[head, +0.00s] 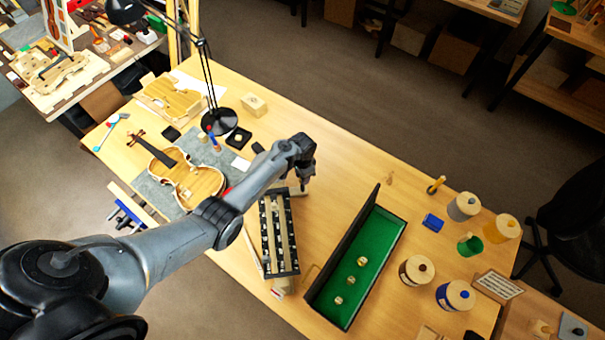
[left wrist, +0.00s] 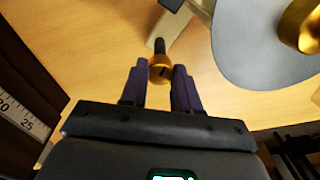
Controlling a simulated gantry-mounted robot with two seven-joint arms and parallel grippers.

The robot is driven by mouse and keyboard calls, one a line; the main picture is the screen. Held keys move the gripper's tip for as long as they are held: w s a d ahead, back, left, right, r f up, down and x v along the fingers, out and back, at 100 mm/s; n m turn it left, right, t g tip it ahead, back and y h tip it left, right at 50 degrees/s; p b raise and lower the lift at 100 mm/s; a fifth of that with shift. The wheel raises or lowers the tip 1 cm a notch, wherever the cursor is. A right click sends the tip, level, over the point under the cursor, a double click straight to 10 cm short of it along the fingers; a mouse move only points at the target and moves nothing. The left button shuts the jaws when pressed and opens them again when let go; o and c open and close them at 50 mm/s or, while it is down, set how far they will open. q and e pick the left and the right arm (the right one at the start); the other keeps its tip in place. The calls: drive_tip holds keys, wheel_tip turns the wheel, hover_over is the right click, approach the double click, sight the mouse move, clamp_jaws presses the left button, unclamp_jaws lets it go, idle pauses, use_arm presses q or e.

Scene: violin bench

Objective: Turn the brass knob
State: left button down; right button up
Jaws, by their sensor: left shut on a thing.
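The brass knob (left wrist: 160,62) shows in the left wrist view as a small gold-coloured round piece with a dark stub at its far end. My left gripper (left wrist: 158,76) has one dark finger on each side of it and is shut on it. In the head view my left gripper (head: 304,184) points down at the far end of a black rack (head: 295,255) with pale strips. The knob is hidden there by the gripper and arm. My right gripper is in neither view.
A green-lined black tray (head: 378,238) with several small brass pieces lies right of the rack. Jars (head: 416,272) crowd the right end. Bare bench lies beyond the gripper.

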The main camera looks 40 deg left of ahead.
use_arm(q)
drive_tip(key=m, duration=0.4)
drive_tip(key=shift+p, duration=0.35)
idle(0.4)
drive_tip(key=c, duration=0.8)
unclamp_jaws()
drive_tip(key=shift+r, duration=0.1)
drive_tip(key=shift+r+p, duration=1.45)
drive_tip(key=shift+r, duration=3.85)
drive_tip(key=shift+s, duration=0.1)
